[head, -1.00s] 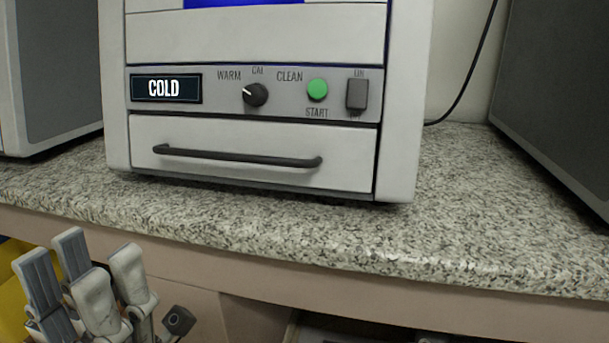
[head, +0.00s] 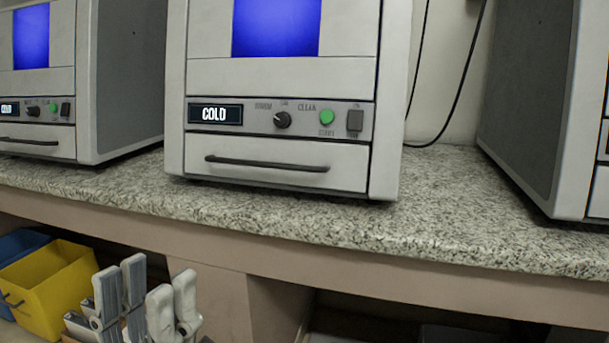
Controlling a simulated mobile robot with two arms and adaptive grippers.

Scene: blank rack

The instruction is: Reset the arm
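My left gripper (head: 146,286) shows at the bottom left of the head view, with its fingers pointing up. Its grey-padded fingers and its white-backed fingers stand apart with a gap between them. It is open, and I see nothing held in it. It is in front of and below the counter edge, apart from the counter. My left arm is mostly cut off by the bottom of the picture. My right gripper is not in view.
A granite counter (head: 440,210) crosses the view. A machine (head: 280,80) reading COLD stands on it, with similar machines at left (head: 120,80) and right (head: 525,100). A yellow bin (head: 60,285) and a blue bin (head: 20,245) are below the counter at left.

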